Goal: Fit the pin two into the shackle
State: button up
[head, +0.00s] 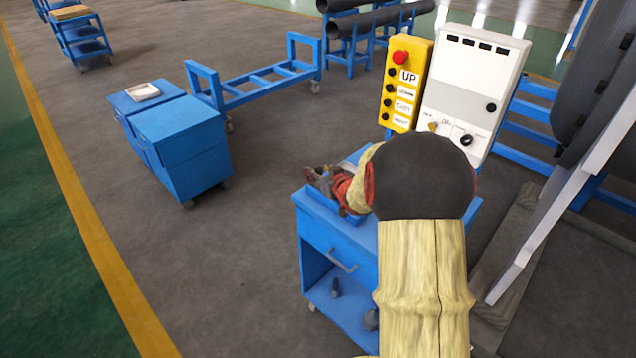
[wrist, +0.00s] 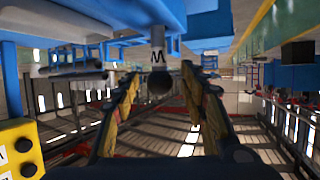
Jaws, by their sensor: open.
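My gripper (head: 318,178) is over the top of the blue cart in the head view, partly hidden by my own arm. In the wrist view my gripper (wrist: 161,76) is open, with one finger on each side. A grey upright piece with a dark letter mark and a dark rounded end, perhaps a pin (wrist: 157,46), shows between the fingertips. It joins the blue surface at the top of that view, which looks upside down. I cannot tell whether the fingers touch it. I cannot make out the shackle.
Blue cabinets (head: 180,140) stand left, with clear floor between.

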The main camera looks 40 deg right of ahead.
jog(key=shift+w+d+f, duration=0.1)
jog(key=shift+w+f, duration=0.05)
jog(key=shift+w, duration=0.3)
jog(key=shift+c, duration=0.6)
grip_shut()
